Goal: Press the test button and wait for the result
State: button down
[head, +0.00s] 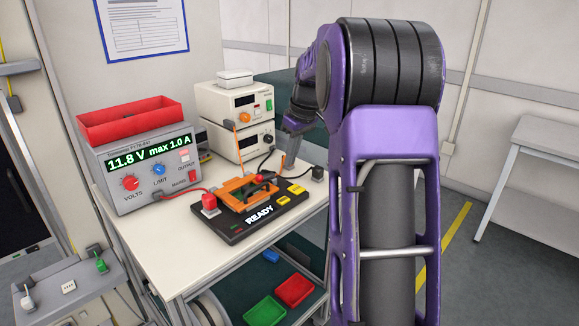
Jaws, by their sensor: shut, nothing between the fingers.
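The test fixture (234,235) is a dark box on the trolley top (170,250). A red block (210,205) is at the left, by a red cable. My gripper (285,168) is shut and empty, pointing down behind the fixture's right part, apart from the buttons. My arm hides part of it.
A power supply (150,178) showing 11.8 V max 1.0 A stands left, with a red bin (130,122) on top. Stacked cream instruments (233,108) stand behind. Green (264,311) and red (295,290) trays lie on the lower shelf. Another table (537,140) is at right.

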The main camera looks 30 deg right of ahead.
jog(key=b, duration=0.2)
send_over(284, 201)
notch_tip(284, 201, down, 10)
jog(key=shift+d+f, duration=0.1)
jog(key=shift+d, duration=0.05)
jog(key=shift+f, duration=0.8)
jog(key=shift+f+b, duration=0.35)
jog(key=shift+f, duration=0.5)
jog(key=shift+s, duration=0.1)
jog(key=shift+f, duration=0.1)
notch_tip(284, 201, up, 5)
jog(key=p, duration=0.3)
jog(key=p+v, duration=0.1)
jog(key=v, duration=0.9)
